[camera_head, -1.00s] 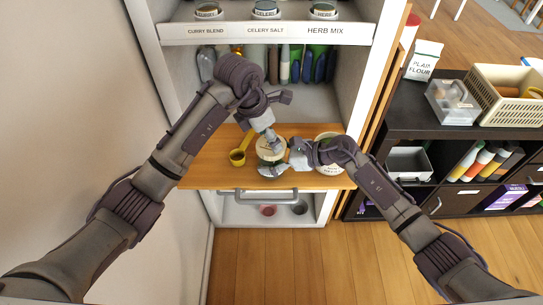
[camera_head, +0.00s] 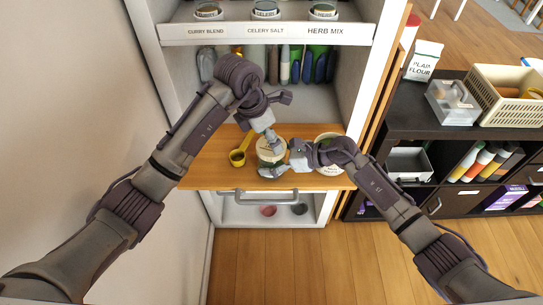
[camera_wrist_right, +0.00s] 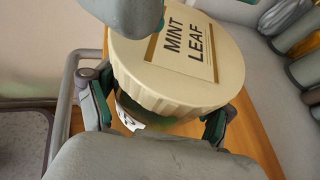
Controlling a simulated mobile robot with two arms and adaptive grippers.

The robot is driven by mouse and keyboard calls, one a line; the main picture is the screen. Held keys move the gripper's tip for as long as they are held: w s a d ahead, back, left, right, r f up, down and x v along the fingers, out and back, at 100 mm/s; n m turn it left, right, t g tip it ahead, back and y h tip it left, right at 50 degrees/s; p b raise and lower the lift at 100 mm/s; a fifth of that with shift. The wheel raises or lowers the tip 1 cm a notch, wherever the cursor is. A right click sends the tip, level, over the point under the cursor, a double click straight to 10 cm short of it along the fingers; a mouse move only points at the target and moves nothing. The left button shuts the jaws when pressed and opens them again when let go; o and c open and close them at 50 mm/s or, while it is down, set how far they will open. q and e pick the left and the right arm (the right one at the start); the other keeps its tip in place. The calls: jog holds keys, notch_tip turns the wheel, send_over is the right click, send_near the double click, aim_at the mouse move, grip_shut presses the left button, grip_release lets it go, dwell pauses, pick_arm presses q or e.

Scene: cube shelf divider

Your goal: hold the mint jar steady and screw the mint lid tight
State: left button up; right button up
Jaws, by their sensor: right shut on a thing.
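The mint jar stands on the wooden shelf board, with its cream ribbed lid (camera_head: 266,155) on top. In the right wrist view the lid (camera_wrist_right: 180,65) reads "MINT LEAF" and hides most of the jar (camera_wrist_right: 130,113); only a strip of dark glass and label shows below it. My right gripper (camera_head: 281,164) is shut on the jar, its green-padded fingers on both sides just under the lid (camera_wrist_right: 158,112). My left gripper (camera_head: 273,143) reaches down to the lid from above. Grey finger parts overlap the lid's top edge in the wrist view; their opening is unclear.
A yellow scoop (camera_head: 238,157) lies left of the jar, and another round container (camera_head: 330,165) stands close on the right, partly behind my right arm. A shelf with labelled jars (camera_head: 265,31) is above. The board's front edge (camera_head: 225,188) and a metal handle (camera_head: 267,198) are close.

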pick_arm(q)
jog(key=o, duration=0.4)
jog(key=shift+d+f, duration=0.1)
jog(key=shift+f, duration=0.1)
jog(key=shift+f, duration=1.3)
